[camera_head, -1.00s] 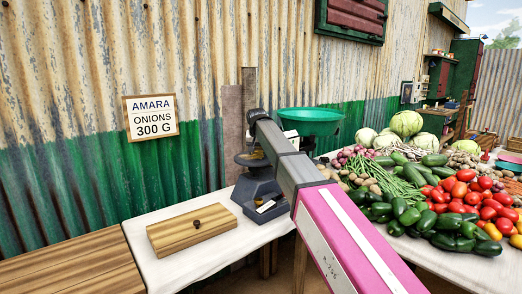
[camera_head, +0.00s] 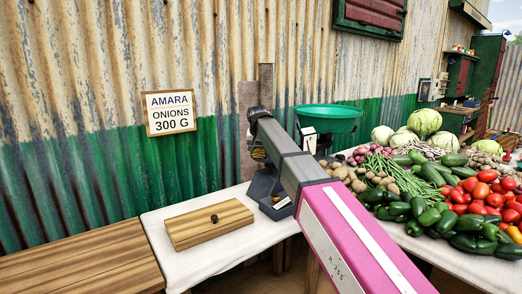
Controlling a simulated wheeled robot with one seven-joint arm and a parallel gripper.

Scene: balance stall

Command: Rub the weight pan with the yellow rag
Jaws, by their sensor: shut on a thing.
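The dark scale (camera_head: 266,184) stands on the white-clothed table, and its green goods pan (camera_head: 330,113) shows behind my arm. The small dark weight pan (camera_head: 257,161) is at the scale's left side, mostly hidden by my arm. My gripper (camera_head: 257,146) points down right at the weight pan, small and dark in the picture. A small yellowish patch, which looks like the yellow rag (camera_head: 258,154), shows at its tips, and the gripper is shut on it. I cannot tell whether the rag touches the pan.
A wooden box with a dark knob (camera_head: 210,226) lies on the white cloth (camera_head: 190,264) at front left. A wooden bench (camera_head: 80,272) is further left. Vegetables (camera_head: 440,195) cover the right table. The corrugated wall (camera_head: 90,180) with an onion sign (camera_head: 170,112) stands close behind.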

